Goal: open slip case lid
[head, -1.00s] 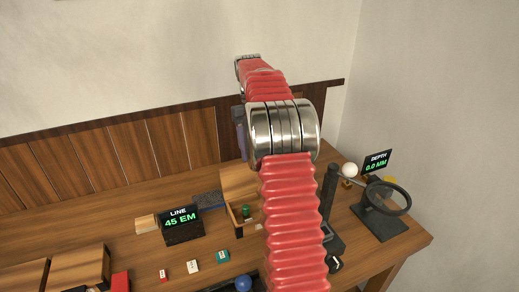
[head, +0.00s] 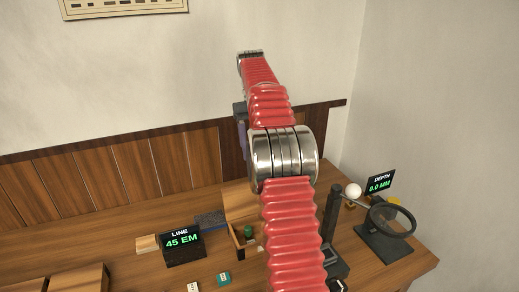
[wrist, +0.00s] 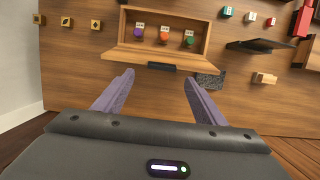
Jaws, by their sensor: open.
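The wooden slip case shows in the wrist view with its inside (wrist: 180,28) uncovered. It holds purple, orange and green knobbed pieces with small white labels. Its lid (wrist: 125,57) is a wooden panel along the side nearest my gripper, swung clear of the inside, with a black handle (wrist: 162,67) at its edge. In the head view the lid (head: 238,204) stands up behind a green piece; my arm hides much of the case. My gripper (wrist: 159,80) is open and empty. Its two lilac fingers are spread either side of the handle's line, apparently not touching it.
The LINE display (head: 183,241) stands left of the case in the head view. A magnifier on a stand (head: 388,228) and the DEPTH display (head: 380,183) are at the right. Small blocks lie on the bench. A panelled board and wall rise behind.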

